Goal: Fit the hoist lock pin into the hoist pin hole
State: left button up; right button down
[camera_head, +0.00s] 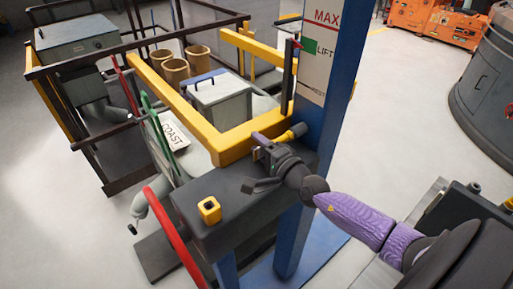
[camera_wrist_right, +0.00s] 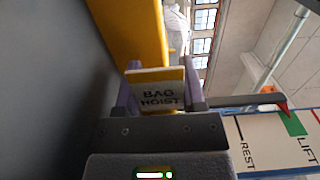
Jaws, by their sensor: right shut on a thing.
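My right gripper (camera_head: 257,158) is above the far edge of the dark box, beside the blue post. In the right wrist view its fingers (camera_wrist_right: 161,95) are closed on both sides of a pale plate marked BAG HOIST (camera_wrist_right: 160,92). I take this plate to be part of the hoist lock pin; the pin's shaft cannot be made out. A yellow block with a dark square opening (camera_head: 208,209) sits on the near left of the dark box, apart from the gripper. It may hold the hoist pin hole, but I cannot tell. My left gripper is not in view.
The dark box (camera_head: 236,194) stands beside the blue post (camera_head: 328,80), which carries a MAX, LIFT and REST scale (camera_head: 315,60). A yellow frame (camera_head: 228,148) lies behind the gripper. A red curved bar (camera_head: 168,232) is at the left. A yellow-ended cylinder (camera_head: 298,130) is close to the gripper.

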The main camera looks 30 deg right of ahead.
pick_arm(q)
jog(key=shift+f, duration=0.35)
pick_arm(e)
jog(key=shift+d, duration=0.3)
jog(key=shift+c, duration=1)
grip_release()
jog(key=shift+d, duration=0.1)
jog(key=shift+o, duration=0.5)
jog(key=s, duration=0.8)
jog(key=shift+s+d, duration=0.2)
jog(key=shift+d, duration=0.05)
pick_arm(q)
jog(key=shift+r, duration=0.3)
pick_arm(e)
jog(key=shift+s, duration=0.75)
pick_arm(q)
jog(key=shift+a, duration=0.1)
